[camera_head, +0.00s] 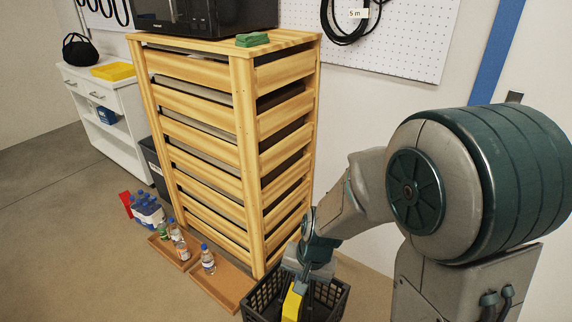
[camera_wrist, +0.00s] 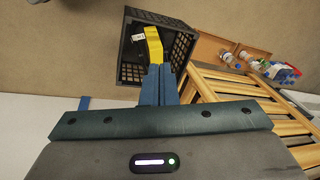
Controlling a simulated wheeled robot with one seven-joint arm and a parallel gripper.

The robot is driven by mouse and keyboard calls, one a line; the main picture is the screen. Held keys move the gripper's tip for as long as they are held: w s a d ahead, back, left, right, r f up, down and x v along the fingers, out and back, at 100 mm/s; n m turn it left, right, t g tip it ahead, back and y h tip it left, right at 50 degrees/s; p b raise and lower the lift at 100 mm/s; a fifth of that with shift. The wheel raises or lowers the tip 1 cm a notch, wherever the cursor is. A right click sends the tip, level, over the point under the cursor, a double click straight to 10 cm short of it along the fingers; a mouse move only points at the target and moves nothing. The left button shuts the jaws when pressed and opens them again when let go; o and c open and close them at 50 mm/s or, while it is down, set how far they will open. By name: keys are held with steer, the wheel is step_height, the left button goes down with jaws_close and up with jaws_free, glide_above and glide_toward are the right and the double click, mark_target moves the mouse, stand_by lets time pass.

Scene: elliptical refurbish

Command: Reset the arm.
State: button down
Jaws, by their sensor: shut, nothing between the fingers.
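My gripper (camera_head: 301,278) is low over a black crate (camera_head: 336,297) on the floor. In the wrist view its two blue fingers (camera_wrist: 158,68) are together with nothing held between them. They point into the crate (camera_wrist: 131,64). A yellow thing (camera_wrist: 153,43) shows inside the crate beyond the fingertips. It also shows just below my gripper in the head view (camera_head: 292,304). I cannot tell whether the fingertips touch it. My arm reaches down from the right.
A slatted wooden rack (camera_head: 203,131) stands close left of my arm, with a black microwave (camera_head: 205,15) and green cloth (camera_head: 252,39) on top. Bottles (camera_head: 208,262) stand in brown trays (camera_head: 226,284) at its foot. A white cabinet (camera_head: 102,108) stands farther left.

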steer(key=s+d+r+n+p, duration=0.1)
steer(key=s+d+r+p, duration=0.2)
steer(key=r, duration=0.6)
steer(key=s+d+r+n+t+h+p, duration=0.1)
steer(key=s+d+r+p, duration=0.2)
steer(key=r, duration=0.6)
steer(key=s+d+r+h+p, duration=0.1)
steer(key=s+d+r+p, duration=0.3)
steer(key=r, duration=0.5)
steer(key=shift+d+n+p, duration=0.4)
steer(key=shift+d+p, duration=0.05)
steer(key=shift+d, duration=0.3)
